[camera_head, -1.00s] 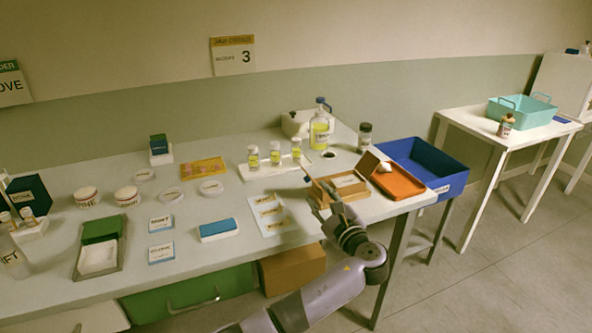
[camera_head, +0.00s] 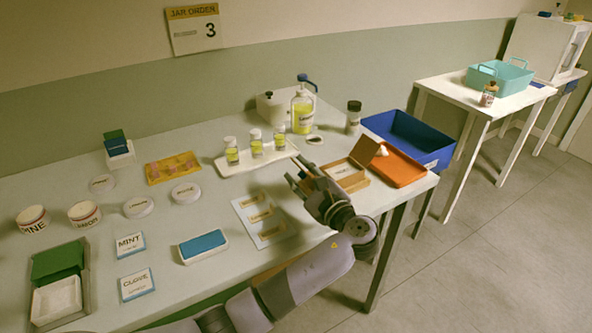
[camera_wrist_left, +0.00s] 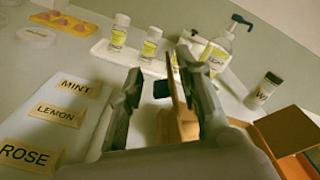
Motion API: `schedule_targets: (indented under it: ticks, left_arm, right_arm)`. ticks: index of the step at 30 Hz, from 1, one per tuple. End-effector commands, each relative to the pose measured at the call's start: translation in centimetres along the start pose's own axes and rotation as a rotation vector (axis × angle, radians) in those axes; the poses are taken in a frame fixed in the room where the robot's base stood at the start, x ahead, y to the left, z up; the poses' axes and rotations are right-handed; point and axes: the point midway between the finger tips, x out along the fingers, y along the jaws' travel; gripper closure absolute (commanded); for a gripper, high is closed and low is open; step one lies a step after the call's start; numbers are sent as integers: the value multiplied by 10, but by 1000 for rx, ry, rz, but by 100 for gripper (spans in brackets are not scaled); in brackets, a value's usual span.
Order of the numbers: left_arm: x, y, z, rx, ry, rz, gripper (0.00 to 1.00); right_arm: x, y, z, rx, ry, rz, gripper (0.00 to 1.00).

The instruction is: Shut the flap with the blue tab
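A small wooden box (camera_head: 348,179) stands near the right front of the table. Its right flap (camera_head: 366,151) stands raised and carries a white tab (camera_head: 383,151). In the left wrist view a second wooden flap (camera_wrist_left: 179,98) stands up nearly edge-on, with a dark blue tab (camera_wrist_left: 162,89) on its left face. My left gripper (camera_head: 296,170) is at the box's left side. Its fingers (camera_wrist_left: 160,85) are apart, and the blue tab shows between them. I cannot tell whether a finger touches the flap. In the head view my gripper hides most of this flap. My right gripper is out of view.
Behind the gripper a white tray (camera_head: 232,168) holds small yellow bottles, with a pump bottle (camera_head: 302,112) beyond. An orange tray (camera_head: 403,168) and a blue bin (camera_head: 425,153) lie right of the box. A label card (camera_head: 243,210) lies left of the gripper.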

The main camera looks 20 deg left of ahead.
Motion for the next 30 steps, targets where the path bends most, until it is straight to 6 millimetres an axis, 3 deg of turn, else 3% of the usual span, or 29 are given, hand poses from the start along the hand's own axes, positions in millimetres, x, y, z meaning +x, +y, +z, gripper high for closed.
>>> schedule_targets:
  ticks: [5,20,30]
  left_arm:
    - [0,0,0,0,0,0,68]
    - [0,0,0,1,0,1,100]
    - [0,1,-1,2,1,3,100]
  right_arm:
    - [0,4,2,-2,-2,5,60]
    - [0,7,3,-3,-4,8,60]
    - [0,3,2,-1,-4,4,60]
